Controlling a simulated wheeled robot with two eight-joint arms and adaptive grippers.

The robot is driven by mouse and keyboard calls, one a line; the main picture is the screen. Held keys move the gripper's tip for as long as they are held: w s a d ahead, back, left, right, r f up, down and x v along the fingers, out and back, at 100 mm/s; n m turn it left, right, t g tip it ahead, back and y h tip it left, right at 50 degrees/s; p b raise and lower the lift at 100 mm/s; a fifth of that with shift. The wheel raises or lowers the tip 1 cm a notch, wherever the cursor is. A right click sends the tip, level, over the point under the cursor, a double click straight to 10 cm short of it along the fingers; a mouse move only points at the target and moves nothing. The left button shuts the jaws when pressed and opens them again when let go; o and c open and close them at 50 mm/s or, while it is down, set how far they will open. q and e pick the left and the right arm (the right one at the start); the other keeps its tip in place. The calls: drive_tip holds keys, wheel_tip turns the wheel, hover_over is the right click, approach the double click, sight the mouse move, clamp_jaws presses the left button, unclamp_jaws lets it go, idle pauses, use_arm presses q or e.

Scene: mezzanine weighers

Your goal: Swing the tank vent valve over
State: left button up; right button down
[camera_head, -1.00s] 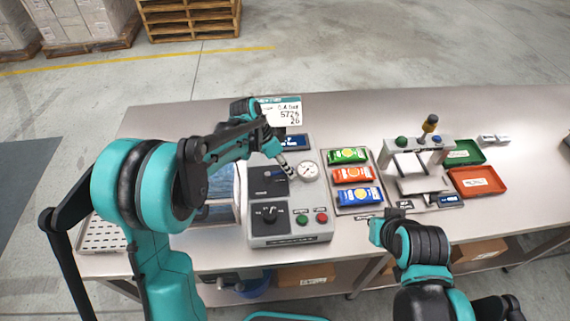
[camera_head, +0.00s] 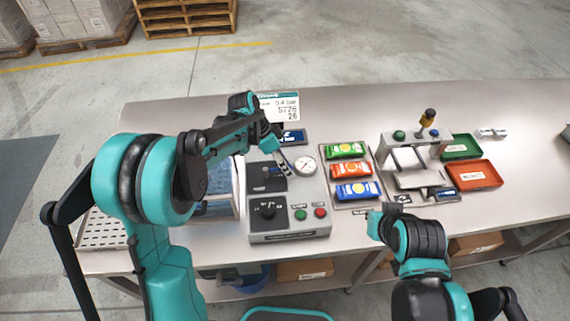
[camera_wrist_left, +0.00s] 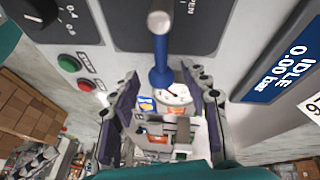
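In the left wrist view the vent valve is a blue lever (camera_wrist_left: 161,60) with a silver end, rising from the grey machine (camera_head: 292,229) beside a dark panel marked "...PEN". My left gripper (camera_wrist_left: 160,82) is open. Its two fingers stand on either side of the lever's lower end in that picture, with gaps visible; contact cannot be told. In the head view the left gripper (camera_head: 284,162) hangs over the machine's dark panel and hides most of the lever. My right gripper (camera_head: 375,222) is low at the table's front edge, away from the machine; its fingers are unclear.
A round gauge (camera_head: 305,165) stands just right of my left gripper. A display (camera_wrist_left: 291,58) reads IDLE 0.00 bar. A black knob (camera_head: 268,210), green and red buttons, a tray of colored packets (camera_head: 351,206) and a red tray (camera_head: 492,174) are nearby.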

use_arm(q)
drive_tip(key=v, duration=1.2)
idle(0.4)
drive_tip(key=s+a+f+n+t+y+b, duration=0.1)
drive_tip(key=s+a+f+n+t+y, duration=0.1)
drive_tip(key=s+n, duration=0.4)
drive_tip(key=s+a+f+n+t+y+b, duration=0.2)
drive_tip(key=s+a+n+t, duration=0.3)
drive_tip(key=s, duration=0.9)
drive_tip(key=shift+s+a+f+n+y, duration=0.3)
drive_tip(key=shift+f+n+y, duration=0.25)
drive_tip(key=shift+n, duration=0.55)
